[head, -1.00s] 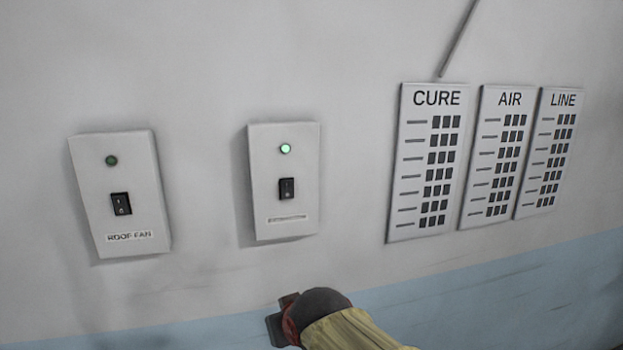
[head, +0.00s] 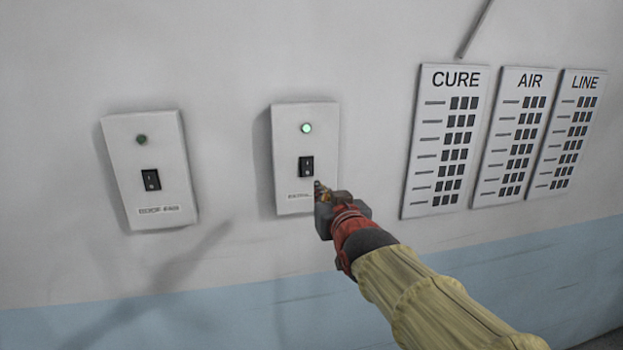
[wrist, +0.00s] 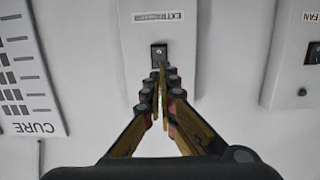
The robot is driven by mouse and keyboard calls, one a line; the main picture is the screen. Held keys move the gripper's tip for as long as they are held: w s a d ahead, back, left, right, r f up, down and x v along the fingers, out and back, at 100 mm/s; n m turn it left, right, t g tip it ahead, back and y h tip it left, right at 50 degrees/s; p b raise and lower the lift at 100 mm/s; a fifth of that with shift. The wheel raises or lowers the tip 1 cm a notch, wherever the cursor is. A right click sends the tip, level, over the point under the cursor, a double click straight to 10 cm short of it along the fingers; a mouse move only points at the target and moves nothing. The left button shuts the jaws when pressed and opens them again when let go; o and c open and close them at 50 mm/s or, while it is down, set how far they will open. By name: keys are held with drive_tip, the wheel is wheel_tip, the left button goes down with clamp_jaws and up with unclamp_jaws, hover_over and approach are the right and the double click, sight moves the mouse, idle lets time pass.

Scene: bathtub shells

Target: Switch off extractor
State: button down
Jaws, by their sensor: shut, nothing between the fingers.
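The extractor switch box (head: 287,140) is a pale wall box right of the roof fan box in the head view. Its green lamp (head: 306,128) is lit. Its black rocker switch (head: 306,167) sits below the lamp. In the wrist view the box (wrist: 185,40) appears upside down, its label (wrist: 158,16) beginning "EXT" and the rocker (wrist: 159,52) just past my fingertips. My gripper (head: 319,187) is shut and empty, just below and right of the rocker in the head view. I cannot tell whether it touches. The fingers hide the lamp in the wrist view.
The roof fan box (head: 150,190) is on the left, with a dark green lamp (head: 141,140) and its own black rocker (head: 151,180). Panels marked CURE (head: 444,140), AIR (head: 513,135) and LINE (head: 567,130) hang on the right. The wall between the two boxes is bare.

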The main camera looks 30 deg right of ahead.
sight(307, 173)
drive_tip(key=p+x, duration=0.5)
drive_tip(key=x, duration=0.9)
drive_tip(key=shift+f, duration=0.1)
